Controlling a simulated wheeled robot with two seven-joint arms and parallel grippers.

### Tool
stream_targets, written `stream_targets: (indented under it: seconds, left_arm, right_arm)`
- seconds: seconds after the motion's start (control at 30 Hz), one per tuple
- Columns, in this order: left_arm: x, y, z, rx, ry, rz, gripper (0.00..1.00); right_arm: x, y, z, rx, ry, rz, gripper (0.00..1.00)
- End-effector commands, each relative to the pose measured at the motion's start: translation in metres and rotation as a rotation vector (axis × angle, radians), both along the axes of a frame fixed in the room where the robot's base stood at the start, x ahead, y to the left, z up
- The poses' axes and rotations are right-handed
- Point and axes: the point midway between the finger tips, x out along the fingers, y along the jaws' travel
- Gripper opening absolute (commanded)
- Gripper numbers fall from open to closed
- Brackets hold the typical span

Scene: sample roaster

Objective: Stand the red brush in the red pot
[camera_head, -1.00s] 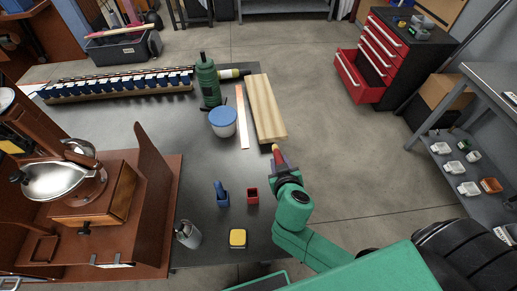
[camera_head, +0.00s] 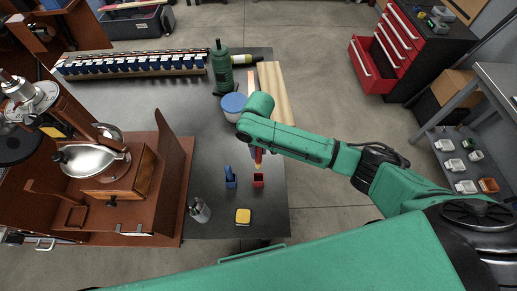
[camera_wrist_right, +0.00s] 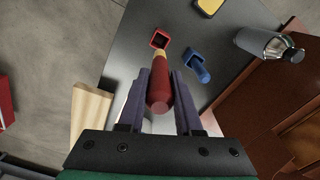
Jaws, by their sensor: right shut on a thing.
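The red brush (camera_wrist_right: 159,88) is held between the two fingers of my right gripper (camera_wrist_right: 160,95), its thick end towards the wrist camera and its pale end towards the red pot (camera_wrist_right: 153,41). In the head view the brush (camera_head: 259,157) shows as a small red piece below my right wrist, partly hidden by the gripper. The square red pot (camera_head: 258,181) stands on the dark table just below it in the picture. A small gap shows between them there. The pot's opening looks empty in the wrist view. My left gripper is in neither view.
A blue pot with a blue brush (camera_head: 230,178) stands just left of the red pot. A yellow block (camera_head: 243,216) and a metal bottle (camera_head: 200,211) are nearer the front edge. A blue-lidded tub (camera_head: 232,104) and a wooden plank (camera_head: 274,90) lie farther back.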

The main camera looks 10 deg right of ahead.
Motion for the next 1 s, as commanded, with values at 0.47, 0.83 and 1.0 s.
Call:
stream_targets:
  seconds: [0.47,0.83,1.0]
  left_arm:
    - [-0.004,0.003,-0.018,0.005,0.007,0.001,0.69]
    - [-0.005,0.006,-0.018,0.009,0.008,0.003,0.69]
    - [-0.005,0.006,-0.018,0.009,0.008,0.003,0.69]
  right_arm:
    - [-0.001,0.0,-0.054,0.002,0.004,0.004,0.0]
    - [-0.001,0.0,-0.057,0.001,0.002,0.003,0.0]
    - [-0.001,0.0,-0.057,0.001,0.002,0.003,0.0]
